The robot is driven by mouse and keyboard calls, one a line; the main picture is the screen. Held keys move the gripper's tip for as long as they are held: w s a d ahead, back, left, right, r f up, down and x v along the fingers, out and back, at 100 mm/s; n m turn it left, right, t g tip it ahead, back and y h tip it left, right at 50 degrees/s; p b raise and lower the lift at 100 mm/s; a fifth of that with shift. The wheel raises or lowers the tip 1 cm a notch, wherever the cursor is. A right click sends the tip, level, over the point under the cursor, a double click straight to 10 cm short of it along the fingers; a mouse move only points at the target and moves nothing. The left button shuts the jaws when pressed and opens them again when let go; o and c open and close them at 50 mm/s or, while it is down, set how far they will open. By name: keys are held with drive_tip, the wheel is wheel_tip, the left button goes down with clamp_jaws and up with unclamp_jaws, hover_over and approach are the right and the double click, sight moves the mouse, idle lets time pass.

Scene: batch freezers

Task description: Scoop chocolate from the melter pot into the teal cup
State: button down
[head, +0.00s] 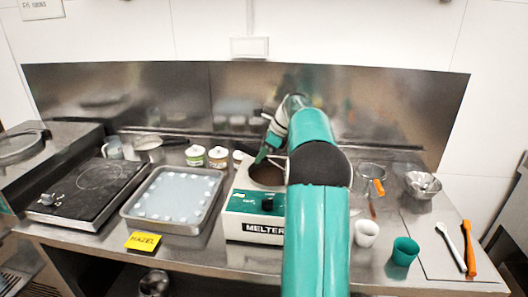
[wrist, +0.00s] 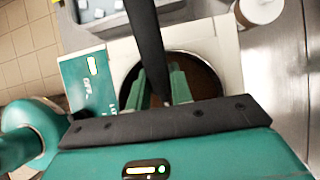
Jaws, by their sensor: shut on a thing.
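The white melter (head: 252,228), labelled MELTER, stands mid-counter with its round pot (head: 267,176) open; brown chocolate (wrist: 207,78) shows inside in the wrist view. My gripper (head: 263,156) is over the pot, its fingers (wrist: 158,84) pointing down at the opening. It is shut on a long dark handle (wrist: 147,35) that crosses the wrist view from the top down between the fingers. The handle's lower end is hidden, so I cannot tell whether it holds chocolate. The teal cup (head: 405,251) stands upright near the front edge, right of my arm. Its inside looks empty.
A white cup (head: 366,233) stands just left of the teal cup. A sieve (head: 371,177), a metal bowl (head: 422,186) and spatulas (head: 468,248) are at right.

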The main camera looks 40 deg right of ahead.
sight(248, 147)
drive_tip(key=shift+w+f+h, duration=0.15)
drive_tip(key=shift+w+h, duration=0.05)
drive_tip(key=shift+h, duration=0.1)
drive_tip(key=shift+r, duration=0.65)
drive_tip(key=shift+w+a+r, duration=0.1)
drive_tip(key=shift+a+r, duration=0.05)
drive_tip(key=shift+r, duration=0.55)
drive_tip(key=shift+w+a+r, duration=0.1)
drive_tip(key=shift+w+r, duration=0.05)
drive_tip(key=shift+r, duration=0.5)
drive_tip(key=shift+w+a+r, duration=0.1)
drive_tip(key=shift+a+r, duration=0.05)
drive_tip(key=shift+r, duration=0.55)
drive_tip(key=shift+w+a+r, duration=0.15)
drive_tip(key=shift+w+a+g+h, duration=0.4)
drive_tip(key=shift+w+g, duration=0.1)
drive_tip(key=shift+g, duration=0.3)
drive_tip(key=shift+w+a+g+h, duration=0.4)
drive_tip(key=shift+w+g+h, duration=0.15)
drive_tip(key=shift+g+h, duration=0.35)
drive_tip(key=shift+s, duration=0.1)
